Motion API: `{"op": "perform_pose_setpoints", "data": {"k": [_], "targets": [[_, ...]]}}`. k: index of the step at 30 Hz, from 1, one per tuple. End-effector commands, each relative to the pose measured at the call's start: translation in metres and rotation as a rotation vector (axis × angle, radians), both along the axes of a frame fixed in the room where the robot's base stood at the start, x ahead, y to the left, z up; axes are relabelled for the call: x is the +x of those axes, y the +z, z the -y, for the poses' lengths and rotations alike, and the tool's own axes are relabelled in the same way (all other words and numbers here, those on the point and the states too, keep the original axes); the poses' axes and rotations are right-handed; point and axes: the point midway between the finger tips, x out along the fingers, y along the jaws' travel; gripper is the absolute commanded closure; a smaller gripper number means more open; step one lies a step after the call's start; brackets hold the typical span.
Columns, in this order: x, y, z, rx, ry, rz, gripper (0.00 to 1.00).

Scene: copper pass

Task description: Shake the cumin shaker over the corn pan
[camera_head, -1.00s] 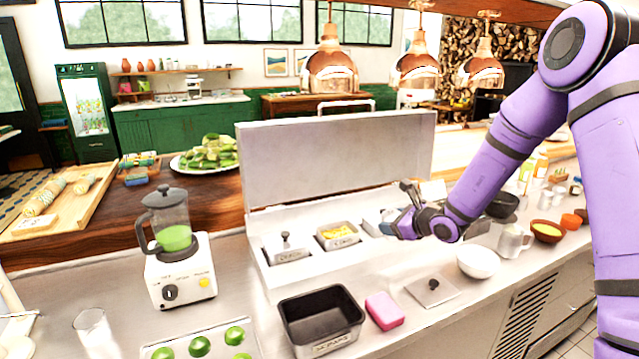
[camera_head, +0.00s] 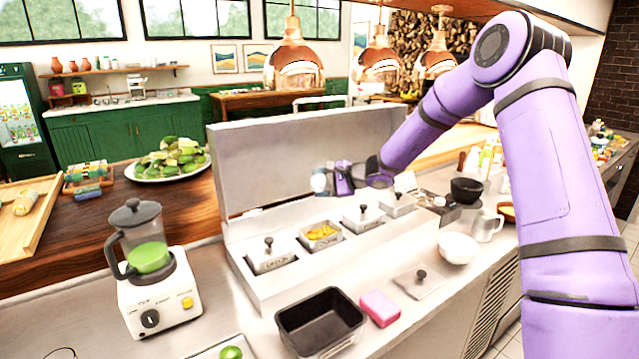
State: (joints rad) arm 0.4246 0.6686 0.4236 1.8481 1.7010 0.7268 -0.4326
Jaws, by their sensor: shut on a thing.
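The corn pan (camera_head: 321,243) is the open pan of yellow corn in the white pan rail, between lidded pans. My gripper (camera_head: 333,180) is above and slightly right of the corn pan in the picture, with the raised rail cover behind it. It is shut on a small pale object (camera_head: 319,182), which looks like the cumin shaker. The shaker is small and partly hidden by the fingers, so its label and exact tilt cannot be read. I see no grains falling.
Lidded pans (camera_head: 272,257) (camera_head: 364,218) flank the corn pan. The raised cover (camera_head: 290,165) stands behind the rail. A loose lid (camera_head: 418,285), pink sponge (camera_head: 379,309), black bin (camera_head: 320,322) and white bowl (camera_head: 458,248) lie in front. A blender (camera_head: 152,270) stands left.

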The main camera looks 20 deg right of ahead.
Motion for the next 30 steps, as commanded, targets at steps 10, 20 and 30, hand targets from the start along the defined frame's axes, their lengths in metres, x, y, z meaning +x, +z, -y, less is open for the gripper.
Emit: {"op": "perform_pose_setpoints", "data": {"k": [10,20,30], "targets": [[0.007,-0.014,0.004,-0.104,-0.002,0.217,0.69],[0.013,-0.025,0.006,-0.210,-0.002,0.445,0.69],[0.015,-0.036,0.007,-0.336,-0.002,0.708,0.69]]}}
